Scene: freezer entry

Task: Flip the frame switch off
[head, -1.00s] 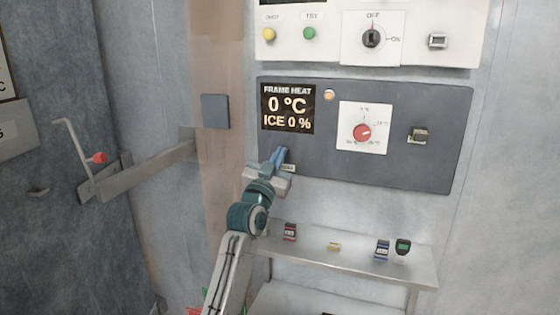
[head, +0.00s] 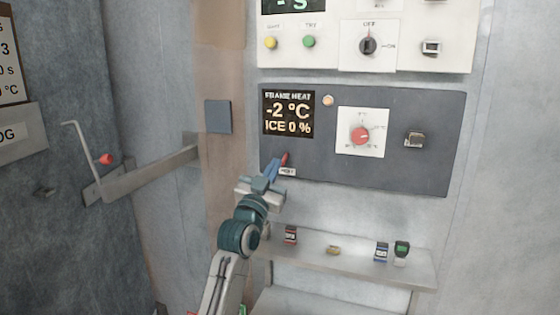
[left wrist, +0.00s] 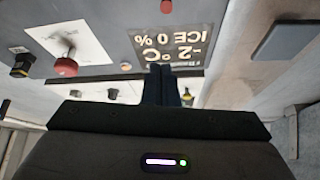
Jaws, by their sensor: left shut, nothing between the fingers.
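The dark grey frame heat panel (head: 375,172) is on the wall, with a display (head: 289,114) reading "FRAME HEAT -2 °C ICE 0 %". A small red lever tip (head: 284,158) shows just above a small white label (head: 288,172) below the display; it appears to be the frame switch. My left gripper (head: 272,166) is shut and empty, its fingertips just left of that lever; I cannot tell if they touch. My right gripper is not in view.
The panel also has a red dial (head: 360,136), a small lamp (head: 328,101) and a metal switch (head: 414,139). A white panel with a black knob (head: 368,46) is above. A shelf (head: 350,262) with small items is below. A handle with a red knob (head: 105,159) is at left.

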